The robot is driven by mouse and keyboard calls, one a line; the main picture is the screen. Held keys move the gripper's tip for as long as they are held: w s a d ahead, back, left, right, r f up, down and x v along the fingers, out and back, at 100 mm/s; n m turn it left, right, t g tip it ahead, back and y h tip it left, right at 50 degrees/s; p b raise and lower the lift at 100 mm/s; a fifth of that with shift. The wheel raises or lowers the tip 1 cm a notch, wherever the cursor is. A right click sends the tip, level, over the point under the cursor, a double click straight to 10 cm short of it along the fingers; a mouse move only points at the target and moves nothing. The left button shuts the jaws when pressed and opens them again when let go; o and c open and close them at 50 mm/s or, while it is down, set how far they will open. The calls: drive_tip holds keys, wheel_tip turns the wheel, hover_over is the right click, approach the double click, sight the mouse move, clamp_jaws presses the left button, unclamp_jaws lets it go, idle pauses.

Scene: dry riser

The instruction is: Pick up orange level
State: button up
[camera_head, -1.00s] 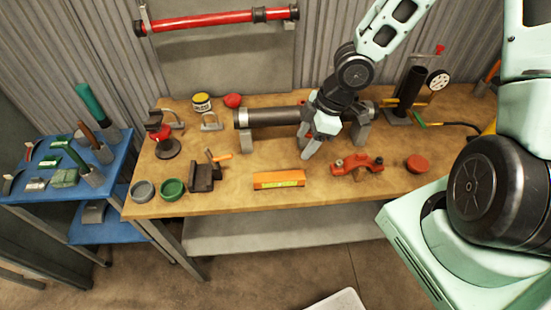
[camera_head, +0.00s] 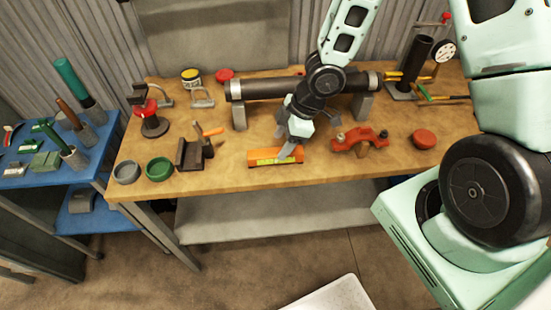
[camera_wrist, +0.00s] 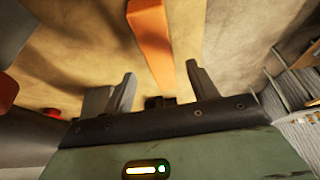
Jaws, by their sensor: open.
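The orange level (camera_head: 262,157) lies flat near the front edge of the wooden bench, a bar with a yellow-green strip on its front face. My gripper (camera_head: 289,147) is above its right end and hides part of that end in the head view. In the wrist view the level (camera_wrist: 152,40) runs from the top edge down toward the space between the two fingers. My gripper (camera_wrist: 160,90) is open there, one finger on either side of the level's line, with nothing held. I cannot tell whether a finger touches it.
A dark pipe (camera_head: 275,88) on supports lies behind the level. A red-orange tool (camera_head: 360,141) is close on the right, a grey vise-like block (camera_head: 190,154) on the left. A green ring (camera_head: 159,169) and a red disc (camera_head: 424,138) are farther off.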

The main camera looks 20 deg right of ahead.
sight(276, 152)
drive_tip(key=shift+b+x, duration=0.6)
drive_tip(key=shift+x, duration=2)
drive_tip(key=shift+s, duration=0.1)
drive_tip(key=shift+c, duration=0.4)
drive_tip(key=c, duration=1)
drive_tip(key=shift+c, duration=0.2)
drive_tip(key=shift+r, duration=0.1)
